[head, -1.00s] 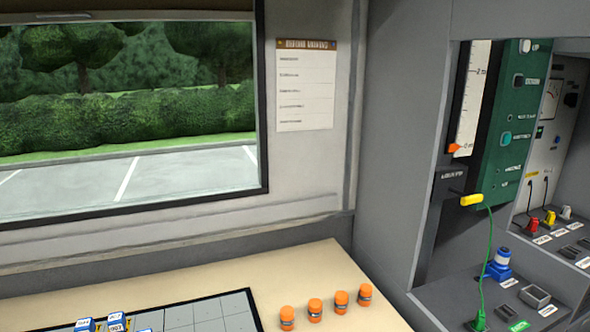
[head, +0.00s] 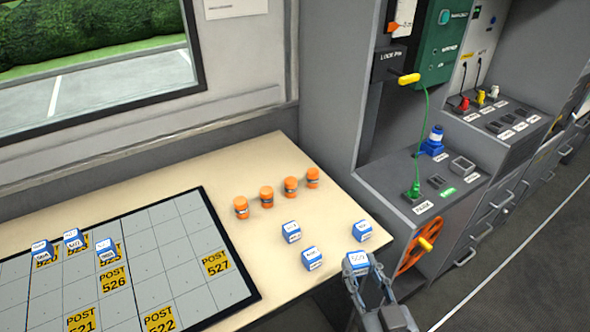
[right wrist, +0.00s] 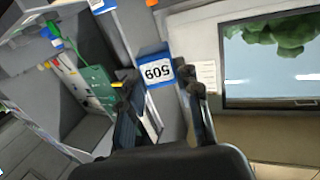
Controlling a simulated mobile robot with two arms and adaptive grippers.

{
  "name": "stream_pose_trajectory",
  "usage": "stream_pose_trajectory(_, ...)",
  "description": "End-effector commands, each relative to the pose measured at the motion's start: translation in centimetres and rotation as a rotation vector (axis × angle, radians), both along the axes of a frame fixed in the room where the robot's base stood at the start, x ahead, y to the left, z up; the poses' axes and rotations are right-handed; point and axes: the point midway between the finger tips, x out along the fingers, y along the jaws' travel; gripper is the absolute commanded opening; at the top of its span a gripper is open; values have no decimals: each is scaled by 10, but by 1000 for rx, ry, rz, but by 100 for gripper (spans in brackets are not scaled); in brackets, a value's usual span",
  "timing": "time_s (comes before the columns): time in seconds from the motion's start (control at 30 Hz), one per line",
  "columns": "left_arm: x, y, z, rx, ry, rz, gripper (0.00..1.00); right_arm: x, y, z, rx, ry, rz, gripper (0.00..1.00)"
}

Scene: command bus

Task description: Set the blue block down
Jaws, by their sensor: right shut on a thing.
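My right gripper (head: 364,276) is shut on a blue block (head: 357,260) with a white numbered label, held at the table's right front edge in the head view. In the right wrist view the held block (right wrist: 158,71) sits between the fingertips, its label upside down. Three similar blue blocks (head: 291,232) (head: 312,258) (head: 361,231) stand on the bare beige tabletop (head: 225,237) beyond it. More blue blocks (head: 74,240) stand on the grey gridded board (head: 182,261) at the left. My left gripper is not in view.
Several orange cylinders (head: 267,197) stand in a row at the back of the table. A grey console (head: 455,186) with a green cable (head: 425,125) and an orange wheel (head: 415,254) rises to the right. Bare tabletop lies between the board and the loose blocks.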

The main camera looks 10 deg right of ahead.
Motion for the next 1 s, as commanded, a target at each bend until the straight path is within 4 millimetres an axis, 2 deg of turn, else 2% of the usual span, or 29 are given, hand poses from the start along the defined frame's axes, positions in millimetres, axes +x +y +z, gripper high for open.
stream_pose_trajectory(0.27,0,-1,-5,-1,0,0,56,22,-2,-16,4,-9,146,2)
stream_pose_trajectory(0.6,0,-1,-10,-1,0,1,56,62,-27,-21,-6,-1,316,2)
stream_pose_trajectory(0.8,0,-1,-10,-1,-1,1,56,71,-34,-18,-3,0,343,2)
stream_pose_trajectory(1.0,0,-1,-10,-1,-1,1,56,71,-35,-18,-2,1,344,2)
